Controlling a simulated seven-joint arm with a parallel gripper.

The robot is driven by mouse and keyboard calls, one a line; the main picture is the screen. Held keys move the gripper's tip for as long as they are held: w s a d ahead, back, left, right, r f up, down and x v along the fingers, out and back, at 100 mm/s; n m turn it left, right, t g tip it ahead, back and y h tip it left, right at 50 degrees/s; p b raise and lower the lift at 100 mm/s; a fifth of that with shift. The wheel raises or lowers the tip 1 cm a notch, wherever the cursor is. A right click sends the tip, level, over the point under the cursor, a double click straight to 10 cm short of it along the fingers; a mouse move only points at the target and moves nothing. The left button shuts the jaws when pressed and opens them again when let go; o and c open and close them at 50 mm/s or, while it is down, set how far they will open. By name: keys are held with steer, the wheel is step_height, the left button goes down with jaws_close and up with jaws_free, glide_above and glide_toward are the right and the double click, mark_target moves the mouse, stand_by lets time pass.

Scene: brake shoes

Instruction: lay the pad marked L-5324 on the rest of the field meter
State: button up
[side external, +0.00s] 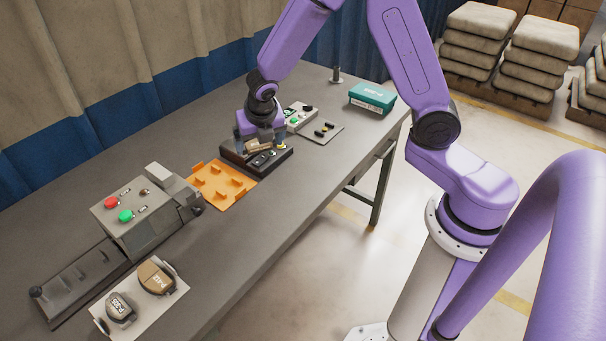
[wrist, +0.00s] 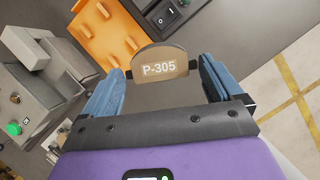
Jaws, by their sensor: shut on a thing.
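My gripper (side external: 261,137) is shut on a tan pad (wrist: 159,64) whose white lettering reads P-305. In the wrist view the gripper (wrist: 160,76) has one blue finger on each side of the pad. The side external view shows the gripper low over a dark device (side external: 283,160), which seems to be the field meter; its switch panel (wrist: 170,12) shows at the top of the wrist view. I cannot tell whether the pad touches it. A tan pad (side external: 157,276) and a dark grey pad (side external: 120,309) lie at the front left; their markings are unreadable. I cannot read L-5324 anywhere.
An orange rack (side external: 222,187) with upright tabs lies left of the meter. A grey machine (side external: 138,214) with red and green buttons stands further left. A light plate (side external: 142,308) bears the two pads. A control box (side external: 299,117) and a teal box (side external: 372,98) are behind.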

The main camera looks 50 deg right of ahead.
steer(key=s+d+m+g+y, duration=0.1)
steer(key=s+d+m+g, duration=0.3)
steer(key=m, duration=1.1)
steer(key=s+d+m+g+y, duration=0.1)
steer(key=s+m+g, duration=0.45)
steer(key=m, duration=0.95)
steer(key=w+d+f+m+t+y, duration=0.25)
steer(key=w+d+m, duration=0.25)
steer(key=m, duration=0.4)
steer(key=w+d+f+m+t+y, duration=0.1)
steer(key=w+d+m+t+y, duration=0.3)
steer(key=m, duration=0.6)
steer(key=w+d+f+m+t+h, duration=0.15)
steer(key=d+m+t+h, duration=0.35)
steer(key=d+m, duration=1.25)
steer(key=shift+n+g+h, duration=0.35)
steer(key=shift+g+h, duration=0.2)
steer(key=shift+g, duration=0.15)
steer(key=shift+s+d+f, duration=0.1)
steer(key=shift+d+f, duration=0.05)
steer(key=shift+f, duration=0.9)
steer(key=shift+s+d+f, duration=0.1)
steer(key=shift+f, duration=0.9)
steer(key=shift+s+d+f, duration=0.1)
steer(key=shift+d+f, duration=0.05)
steer(key=shift+f, duration=0.9)
steer(key=shift+f, duration=0.35)
